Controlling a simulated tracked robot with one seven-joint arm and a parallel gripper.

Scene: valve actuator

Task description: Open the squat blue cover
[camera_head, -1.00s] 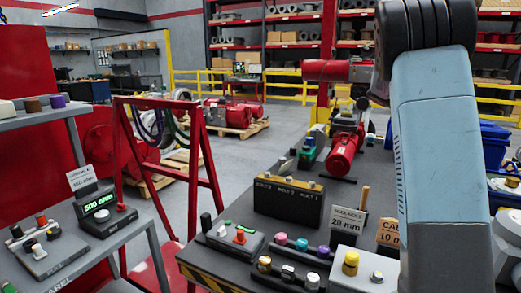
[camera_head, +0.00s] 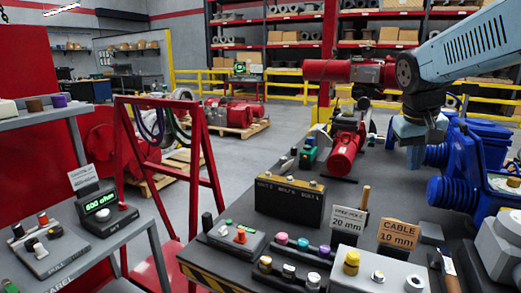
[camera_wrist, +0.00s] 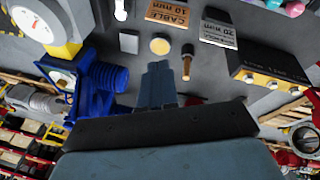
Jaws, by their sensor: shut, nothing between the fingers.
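A blue actuator body (camera_head: 485,150) stands on the right of the bench, with a short ribbed blue cover (camera_head: 437,155) and a larger ribbed blue one (camera_head: 450,197) towards the front. I cannot tell for sure which is the squat cover. In the wrist view a ribbed blue cover (camera_wrist: 110,78) lies left of my fingers. My gripper (camera_head: 414,163) points down over the bench, left of the blue covers and apart from them. In the wrist view its fingertips (camera_wrist: 158,66) are together and empty.
A red motor (camera_head: 345,152) and a black box with bolts (camera_head: 289,199) stand left of my gripper. Signs (camera_head: 399,234), a yellow knob (camera_head: 351,262) and a screwdriver (camera_head: 448,268) are at the bench front. Bare bench shows below my gripper.

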